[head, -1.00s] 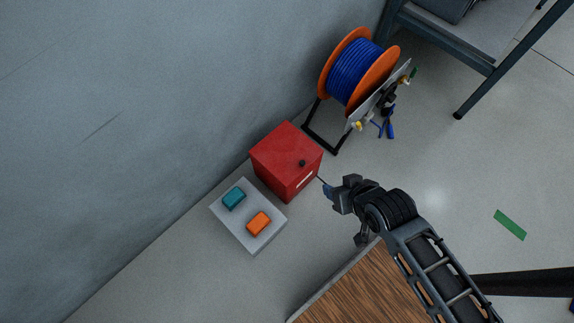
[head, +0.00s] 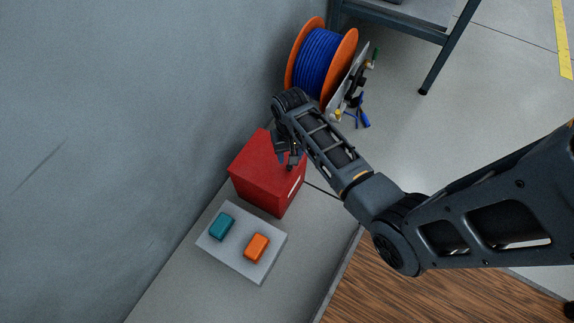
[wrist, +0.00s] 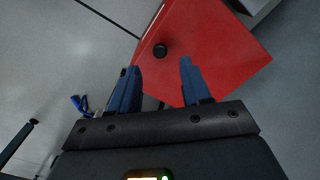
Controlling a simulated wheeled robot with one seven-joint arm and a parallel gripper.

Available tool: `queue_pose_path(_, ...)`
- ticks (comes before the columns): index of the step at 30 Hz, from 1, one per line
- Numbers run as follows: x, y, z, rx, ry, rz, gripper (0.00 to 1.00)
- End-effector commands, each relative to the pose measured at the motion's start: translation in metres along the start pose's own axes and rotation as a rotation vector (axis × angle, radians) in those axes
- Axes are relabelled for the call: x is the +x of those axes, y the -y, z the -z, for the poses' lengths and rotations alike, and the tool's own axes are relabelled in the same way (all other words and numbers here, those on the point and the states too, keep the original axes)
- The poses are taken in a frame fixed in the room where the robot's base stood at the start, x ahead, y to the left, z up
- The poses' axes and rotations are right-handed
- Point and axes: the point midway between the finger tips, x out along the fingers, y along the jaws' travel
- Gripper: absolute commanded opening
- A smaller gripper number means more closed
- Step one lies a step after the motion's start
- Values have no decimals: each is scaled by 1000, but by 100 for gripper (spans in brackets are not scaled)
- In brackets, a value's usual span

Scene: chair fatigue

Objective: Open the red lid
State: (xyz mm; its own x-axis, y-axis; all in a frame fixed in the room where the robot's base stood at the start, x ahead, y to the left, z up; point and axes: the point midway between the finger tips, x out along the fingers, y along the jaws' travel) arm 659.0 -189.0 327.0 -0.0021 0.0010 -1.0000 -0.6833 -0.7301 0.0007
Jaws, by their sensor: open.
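A red box with a red lid (head: 262,161) stands on the floor near the wall; the lid is closed. In the wrist view the red lid (wrist: 212,45) fills the upper middle, with a small round black knob (wrist: 160,50) near its edge. My gripper (wrist: 155,82) is open and empty, its two blue-grey fingers pointing toward the lid. The knob shows a little beyond the fingertips, between their lines and apart from them. In the head view my gripper (head: 286,158) is over the lid's right part and hides some of it.
A light grey slab (head: 240,258) beside the box carries a teal block (head: 222,226) and an orange block (head: 257,247). A blue cable reel (head: 319,62) with orange flanges stands behind. Blue-handled pliers (head: 359,118) lie near it. A wooden surface (head: 375,290) is at the bottom.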

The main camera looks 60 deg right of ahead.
Motion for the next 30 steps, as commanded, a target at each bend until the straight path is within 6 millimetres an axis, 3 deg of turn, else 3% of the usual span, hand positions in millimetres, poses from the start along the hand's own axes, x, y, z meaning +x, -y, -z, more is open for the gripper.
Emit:
queue_pose_path(3, 24, 0, 0, 0, 1, 0, 48)
queue_pose_path(9, 48, 0, 0, 0, -1, 0, 48)
queue_pose_path(21, 55, 0, 0, -1, -2, 1, 48)
queue_pose_path(30, 55, 0, 0, -1, -2, 1, 21)
